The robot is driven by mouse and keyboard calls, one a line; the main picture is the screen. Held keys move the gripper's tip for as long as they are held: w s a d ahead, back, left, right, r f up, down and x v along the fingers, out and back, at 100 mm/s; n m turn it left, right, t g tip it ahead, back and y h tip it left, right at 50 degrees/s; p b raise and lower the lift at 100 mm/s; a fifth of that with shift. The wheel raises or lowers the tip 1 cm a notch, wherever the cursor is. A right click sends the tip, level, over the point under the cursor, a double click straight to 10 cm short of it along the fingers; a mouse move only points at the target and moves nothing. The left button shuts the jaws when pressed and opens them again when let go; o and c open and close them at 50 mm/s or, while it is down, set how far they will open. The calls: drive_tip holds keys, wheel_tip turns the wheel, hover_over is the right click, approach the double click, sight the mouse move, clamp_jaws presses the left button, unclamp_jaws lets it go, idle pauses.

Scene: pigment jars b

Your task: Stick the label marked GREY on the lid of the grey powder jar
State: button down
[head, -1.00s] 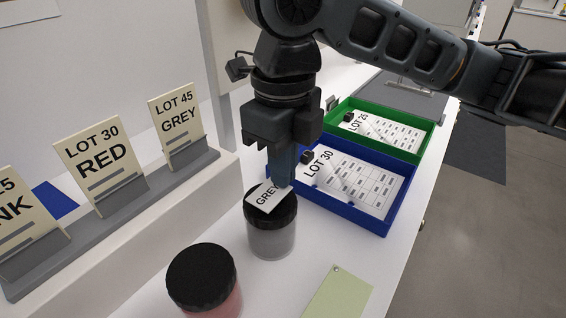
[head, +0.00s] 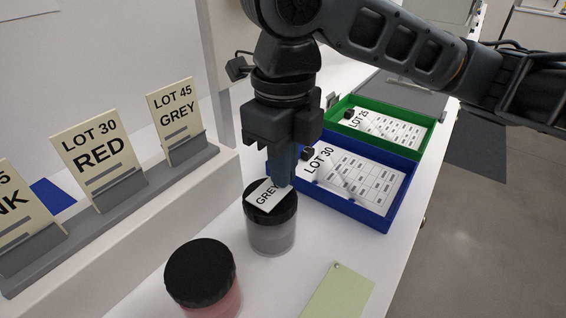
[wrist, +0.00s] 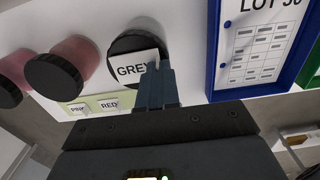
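The grey powder jar (head: 271,234) stands upright on the white table, with a black lid (head: 287,212) and grey powder behind clear walls. The white label marked GREY (head: 262,194) lies across the top of the lid. My gripper (head: 283,184) points down over the lid's far right part, its fingers together at the label's edge. In the wrist view the label (wrist: 131,69) reaches the closed fingertips (wrist: 156,68) and covers part of the lid (wrist: 136,42). I cannot tell whether the label touches the lid all over.
A red powder jar (head: 203,278) stands nearer. In the wrist view a pale green sheet (wrist: 88,101) carries PINK and RED labels. A blue tray (head: 345,215) and a green tray (head: 417,150) lie to the right. Lot cards stand on a ledge at left (head: 150,222).

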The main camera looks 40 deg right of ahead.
drive_tip(key=shift+f, duration=0.2)
drive_tip(key=c, duration=1.3)
unclamp_jaws()
drive_tip(key=shift+r, duration=0.15)
drive_tip(key=shift+r+p, duration=2.25)
drive_tip(key=shift+r, duration=0.7)
drive_tip(key=shift+f, duration=0.1)
